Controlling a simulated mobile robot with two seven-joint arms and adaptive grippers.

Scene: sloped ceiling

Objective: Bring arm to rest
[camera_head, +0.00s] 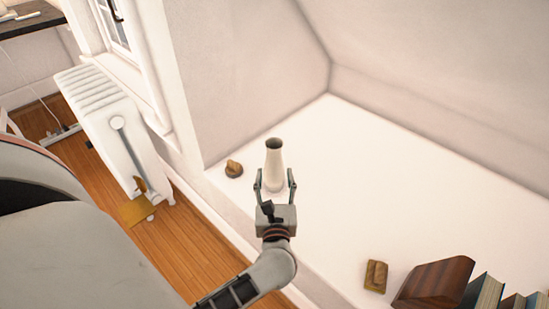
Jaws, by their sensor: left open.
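My left gripper (275,184) is open over the white ledge (400,180). Its fingers point away from me, one to each side of the lower part of a pale vase (274,158). The vase stands upright on the ledge, with a dark opening at its top. I cannot tell whether the fingers touch it; gaps seem to show at both sides. My left arm (262,277) reaches up from the bottom of the view. My right gripper does not show.
A small brown object (234,169) sits left of the vase. A brown-yellow block (375,276), a dark wooden piece (434,284) and several books (484,292) are at the lower right. A white radiator (108,120) stands on the wooden floor (165,245) at left. The ledge's middle is clear.

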